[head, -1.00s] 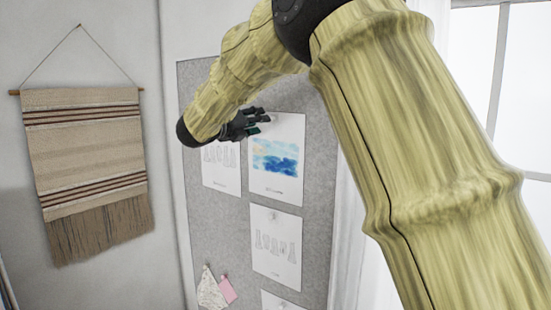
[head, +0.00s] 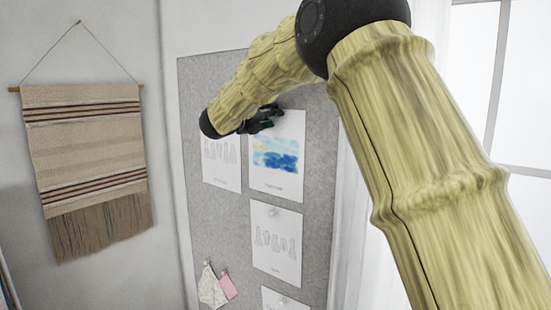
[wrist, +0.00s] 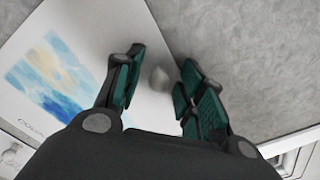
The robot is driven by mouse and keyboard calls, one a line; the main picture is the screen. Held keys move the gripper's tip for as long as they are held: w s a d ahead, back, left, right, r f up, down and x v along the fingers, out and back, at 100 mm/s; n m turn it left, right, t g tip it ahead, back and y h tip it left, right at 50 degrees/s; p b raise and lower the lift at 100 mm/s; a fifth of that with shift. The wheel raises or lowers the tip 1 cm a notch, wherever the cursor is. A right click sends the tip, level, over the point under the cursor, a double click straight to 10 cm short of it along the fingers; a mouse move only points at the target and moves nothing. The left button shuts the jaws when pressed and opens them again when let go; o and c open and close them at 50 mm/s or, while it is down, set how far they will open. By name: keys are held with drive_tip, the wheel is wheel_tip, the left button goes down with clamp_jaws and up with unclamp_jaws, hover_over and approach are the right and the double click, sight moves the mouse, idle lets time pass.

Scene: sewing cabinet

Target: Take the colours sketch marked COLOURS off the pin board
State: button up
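The colours sketch (head: 277,165) is a white sheet with a blue and yellow watercolour patch, pinned on the grey pin board (head: 225,225). In the wrist view the sketch (wrist: 55,75) lies at the left, with part of its printed label showing, starting "COLOU". A pale round pin (wrist: 158,79) sits near the sheet's edge. My gripper (wrist: 163,60) is open, with one green-padded finger on each side of the pin; I cannot tell whether either touches it. In the head view my gripper (head: 264,119) is at the sketch's top left, and the pin is hidden.
Pencil-drawing sheets hang to the left (head: 221,165) and below (head: 277,245) the sketch. Fabric swatches (head: 211,287) are pinned lower left. A woven hanging (head: 85,150) is on the left wall. A curtain and window (head: 520,120) are at the right.

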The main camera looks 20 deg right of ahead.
clamp_jaws()
drive_tip(key=shift+f+b, duration=0.2)
drive_tip(key=shift+b, duration=0.1)
drive_tip(key=shift+s+a, duration=0.15)
drive_tip(key=shift+s, duration=0.05)
drive_tip(key=shift+s+a+r+b, duration=0.1)
drive_tip(key=shift+s+a+b, duration=0.1)
drive_tip(key=shift+a+b, duration=0.3)
drive_tip(key=shift+s, duration=0.1)
drive_tip(key=shift+s+a+b, duration=0.2)
drive_tip(key=shift+a+b, duration=0.15)
drive_tip(key=shift+b, duration=0.15)
drive_tip(key=shift+s+a, duration=0.1)
drive_tip(key=shift+a, duration=0.05)
